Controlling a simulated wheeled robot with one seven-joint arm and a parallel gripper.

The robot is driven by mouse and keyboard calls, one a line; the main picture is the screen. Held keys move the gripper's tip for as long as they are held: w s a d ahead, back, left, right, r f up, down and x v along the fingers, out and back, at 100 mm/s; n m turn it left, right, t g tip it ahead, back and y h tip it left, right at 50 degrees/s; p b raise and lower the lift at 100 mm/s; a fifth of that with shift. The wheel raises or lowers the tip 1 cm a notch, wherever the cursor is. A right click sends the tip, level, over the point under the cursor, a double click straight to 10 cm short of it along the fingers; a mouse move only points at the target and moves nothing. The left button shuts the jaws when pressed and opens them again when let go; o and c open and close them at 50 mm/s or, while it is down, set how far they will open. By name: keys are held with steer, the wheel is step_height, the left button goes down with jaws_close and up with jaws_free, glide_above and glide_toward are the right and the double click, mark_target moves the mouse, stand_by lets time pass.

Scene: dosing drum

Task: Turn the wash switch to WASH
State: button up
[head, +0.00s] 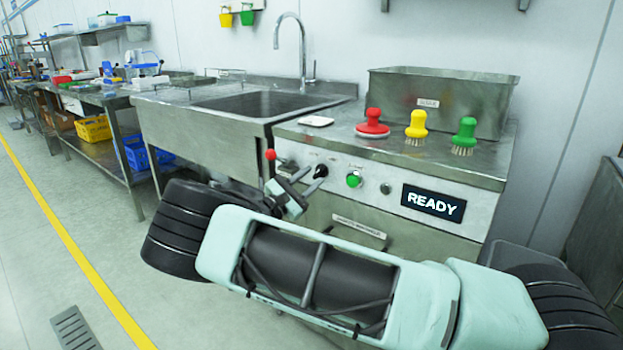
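A black switch knob (320,171) sits on the front panel (388,205) of the steel washing unit. The label above it is too small to read, so I cannot tell which position it points to. My gripper (311,179) is in front of the panel, with its fingertips close to the black knob. The two fingers look apart, with a gap between them. I cannot tell whether they touch the knob. A lever with a red ball (270,154) stands left of it. A green button (354,179) is to its right. The display (433,203) reads READY.
Red (372,124), yellow (416,126) and green (465,137) brushes stand on the unit's top before a steel bin (440,98). A sink (262,103) with a tap adjoins on the left. Floor at the left is clear beside a yellow line (70,240).

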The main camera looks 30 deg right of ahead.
steer(key=v, duration=1.6)
steer(key=shift+a+f, duration=0.1)
